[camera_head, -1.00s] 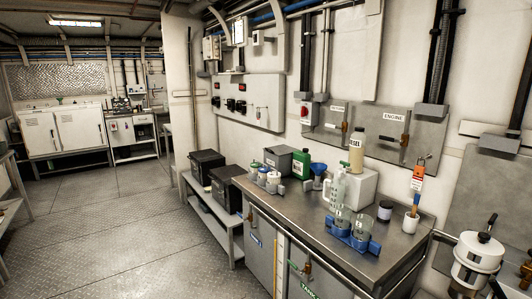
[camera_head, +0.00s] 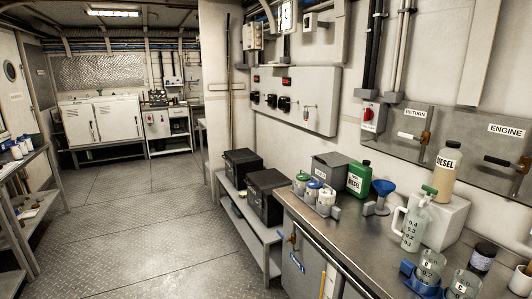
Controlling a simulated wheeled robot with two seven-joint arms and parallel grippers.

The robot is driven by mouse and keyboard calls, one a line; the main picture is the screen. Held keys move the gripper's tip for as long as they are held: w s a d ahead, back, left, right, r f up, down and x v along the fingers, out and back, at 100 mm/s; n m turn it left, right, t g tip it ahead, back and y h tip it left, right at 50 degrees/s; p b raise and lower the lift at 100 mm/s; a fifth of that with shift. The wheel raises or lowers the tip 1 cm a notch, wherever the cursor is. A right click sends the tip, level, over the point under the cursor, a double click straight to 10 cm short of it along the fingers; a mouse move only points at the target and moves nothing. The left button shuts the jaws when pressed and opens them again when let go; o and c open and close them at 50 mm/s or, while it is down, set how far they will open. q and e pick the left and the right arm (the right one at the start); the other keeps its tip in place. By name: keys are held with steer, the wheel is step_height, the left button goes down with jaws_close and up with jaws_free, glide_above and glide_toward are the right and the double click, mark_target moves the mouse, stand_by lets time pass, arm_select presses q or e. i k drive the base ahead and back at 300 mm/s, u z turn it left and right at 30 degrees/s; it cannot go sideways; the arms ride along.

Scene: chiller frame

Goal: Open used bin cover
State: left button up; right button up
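No label reading "used" can be made out, so I cannot tell for certain which thing is the used bin. Two black lidded boxes stand on a low grey bench along the wall: a farther one (camera_head: 242,167) and a nearer one (camera_head: 268,194). Both look closed. A grey box (camera_head: 329,170) stands on the steel counter at its far end. Below the counter are grey cabinet doors (camera_head: 300,274), which look shut. Neither of my grippers shows in the head view.
The steel counter (camera_head: 345,232) holds a green diesel can (camera_head: 359,179), a blue funnel (camera_head: 383,188), a measuring jug (camera_head: 411,230) and several small containers. The low bench (camera_head: 246,234) stands beyond it. A shelf (camera_head: 22,165) stands at left. The metal floor (camera_head: 140,235) between is clear.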

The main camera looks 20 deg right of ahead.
mark_target(334, 160)
steer(key=u, duration=0.1)
steer(key=i, duration=1)
steer(key=z, duration=0.65)
steer(key=i, duration=0.7)
steer(key=z, duration=1.25)
steer(key=i, duration=0.35)
steer(key=z, duration=0.25)
